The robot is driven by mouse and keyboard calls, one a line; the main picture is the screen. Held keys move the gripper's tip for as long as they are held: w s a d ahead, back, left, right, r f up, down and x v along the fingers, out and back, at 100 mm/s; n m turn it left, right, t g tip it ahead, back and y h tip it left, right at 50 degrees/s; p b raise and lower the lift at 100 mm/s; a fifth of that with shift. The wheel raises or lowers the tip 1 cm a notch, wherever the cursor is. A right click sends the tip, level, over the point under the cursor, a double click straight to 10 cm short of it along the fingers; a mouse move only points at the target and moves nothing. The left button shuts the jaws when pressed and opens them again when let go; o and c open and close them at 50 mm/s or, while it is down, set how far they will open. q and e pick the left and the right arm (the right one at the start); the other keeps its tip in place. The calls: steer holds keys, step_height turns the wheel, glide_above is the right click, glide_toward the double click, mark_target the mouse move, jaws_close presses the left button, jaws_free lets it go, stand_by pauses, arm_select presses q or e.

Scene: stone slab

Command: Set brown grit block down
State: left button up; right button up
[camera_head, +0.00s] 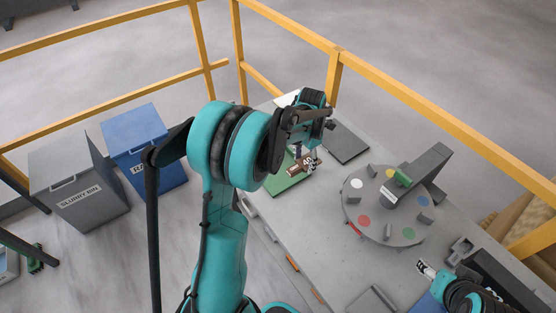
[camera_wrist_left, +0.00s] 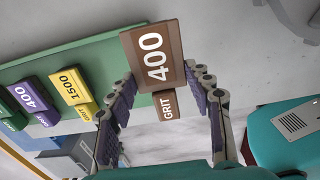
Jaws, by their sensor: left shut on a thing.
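The brown grit block (camera_wrist_left: 155,55) is marked 400 GRIT and fills the upper middle of the left wrist view. It also shows as a small brown shape in the head view (camera_head: 296,168). My left gripper (camera_wrist_left: 165,100) is shut on it, with a finger on each side. In the head view the left gripper (camera_head: 309,160) is over the green board (camera_head: 282,186), partly hidden by my arm. Whether the block touches the board cannot be told. My right gripper (camera_head: 426,269) is at the lower right, small and partly cut off by its arm.
A dark grey plate (camera_head: 346,142) and a round turntable with coloured spots (camera_head: 375,222) share the stone slab (camera_head: 310,235). Yellow rails surround it.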

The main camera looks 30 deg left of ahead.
arm_select(q)
steer(key=b, duration=0.2)
glide_above(283, 173)
step_height(283, 173, down, 5)
steer(key=shift+s+f, duration=0.1)
steer(key=shift+f+b, duration=0.3)
steer(key=shift+f, duration=1.6)
steer(key=shift+f, duration=0.15)
steer(key=o, duration=1.4)
